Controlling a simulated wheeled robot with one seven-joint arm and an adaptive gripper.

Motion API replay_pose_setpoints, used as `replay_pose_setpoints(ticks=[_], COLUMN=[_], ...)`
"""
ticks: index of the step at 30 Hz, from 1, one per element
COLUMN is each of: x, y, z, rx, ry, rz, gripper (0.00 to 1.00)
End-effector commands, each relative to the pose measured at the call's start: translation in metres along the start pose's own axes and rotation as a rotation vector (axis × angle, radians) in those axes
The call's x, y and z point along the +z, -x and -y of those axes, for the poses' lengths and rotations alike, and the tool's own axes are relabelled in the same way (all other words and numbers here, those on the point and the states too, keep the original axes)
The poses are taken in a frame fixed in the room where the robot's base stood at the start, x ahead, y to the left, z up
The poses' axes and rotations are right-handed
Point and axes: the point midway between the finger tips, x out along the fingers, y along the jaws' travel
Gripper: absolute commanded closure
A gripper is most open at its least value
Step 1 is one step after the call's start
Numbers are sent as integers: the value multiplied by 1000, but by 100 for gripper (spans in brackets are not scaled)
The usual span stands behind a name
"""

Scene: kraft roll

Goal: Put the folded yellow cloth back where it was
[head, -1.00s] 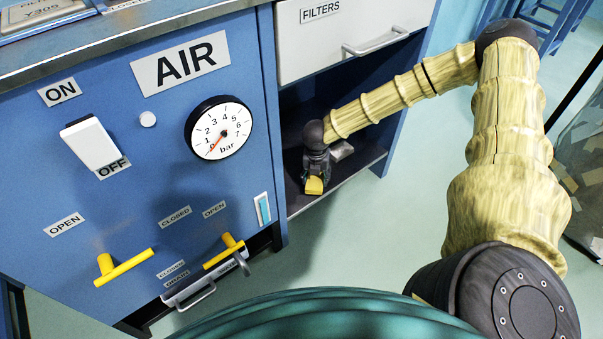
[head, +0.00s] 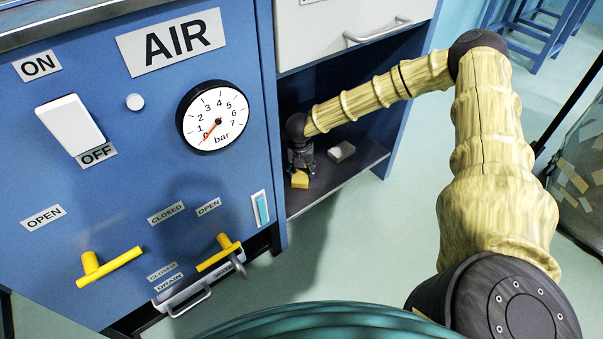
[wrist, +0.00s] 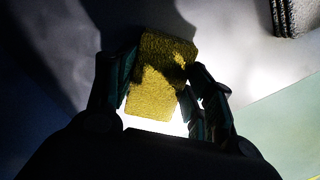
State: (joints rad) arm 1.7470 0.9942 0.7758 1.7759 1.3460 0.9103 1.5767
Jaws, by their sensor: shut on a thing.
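The folded yellow cloth (head: 300,179) is a small yellow block shape in the open shelf bay under the drawer. My gripper (head: 301,170) is shut on it, pointing down at the left part of the bay. In the wrist view the cloth (wrist: 160,75) sits between the two fingers of my gripper (wrist: 160,90), with bright shelf surface around it. I cannot tell whether the cloth touches the shelf.
A grey block (head: 342,151) lies on the dark shelf (head: 350,178) to the right of my gripper. A white drawer front (head: 340,25) is above the bay. The blue panel (head: 150,190) with yellow valve handles stands to the left.

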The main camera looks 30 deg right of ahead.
Motion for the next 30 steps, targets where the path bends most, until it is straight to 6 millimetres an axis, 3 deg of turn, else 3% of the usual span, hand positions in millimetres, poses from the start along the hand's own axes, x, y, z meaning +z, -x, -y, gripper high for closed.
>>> replay_pose_setpoints(ticks=[11,12,15,26,30], x=[0,0,0,0,1], y=[-2,-2,-2,0,9], z=[0,0,0,0,0], rx=[0,0,0,1,1], ry=[0,0,0,0,0], rz=[1,1,1,1,1], gripper=[69,40,26,26,26])
